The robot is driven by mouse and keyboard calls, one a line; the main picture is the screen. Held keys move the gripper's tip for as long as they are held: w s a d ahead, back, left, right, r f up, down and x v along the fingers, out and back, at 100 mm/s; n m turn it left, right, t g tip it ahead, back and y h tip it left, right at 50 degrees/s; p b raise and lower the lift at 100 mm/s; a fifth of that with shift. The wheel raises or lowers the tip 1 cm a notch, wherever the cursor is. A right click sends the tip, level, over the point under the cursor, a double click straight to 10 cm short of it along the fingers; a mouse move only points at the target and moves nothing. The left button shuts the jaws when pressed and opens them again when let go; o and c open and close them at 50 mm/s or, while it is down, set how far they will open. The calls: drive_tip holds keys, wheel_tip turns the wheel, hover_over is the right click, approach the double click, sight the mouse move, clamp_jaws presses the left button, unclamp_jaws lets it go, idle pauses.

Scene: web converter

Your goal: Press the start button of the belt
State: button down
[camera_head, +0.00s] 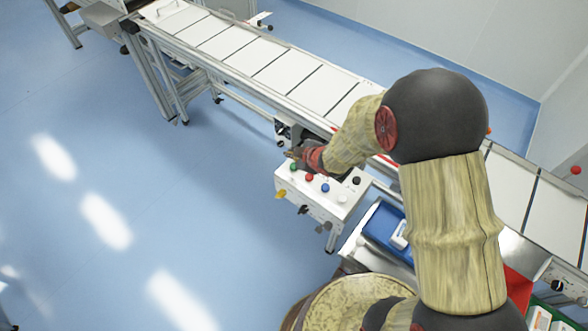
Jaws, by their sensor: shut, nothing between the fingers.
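The belt (245,50) runs diagonally from the upper left toward the right, carrying flat white panels. Beside its near side stands a white control box (330,200). On its top are a green button (293,167), a red button (309,177), a blue button (325,188), a white button (341,198) and a black knob (356,181). My gripper (289,154) is shut and empty, with its tips just above and beside the green button. I cannot tell whether they touch it. No button label is readable.
A yellow knob (281,194) and a black knob (303,209) stick out of the box's front. A blue tray (384,226) lies right of the box, near my arm. Blue floor (150,200) is clear at left. A red mushroom button (575,170) shows at far right.

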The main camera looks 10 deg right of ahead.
sight(292, 167)
drive_tip(key=shift+f+b, duration=1.25)
drive_tip(key=shift+f, duration=0.7)
drive_tip(key=shift+f, duration=0.15)
drive_tip(key=shift+f+b, duration=0.25)
drive_tip(key=shift+b, duration=0.1)
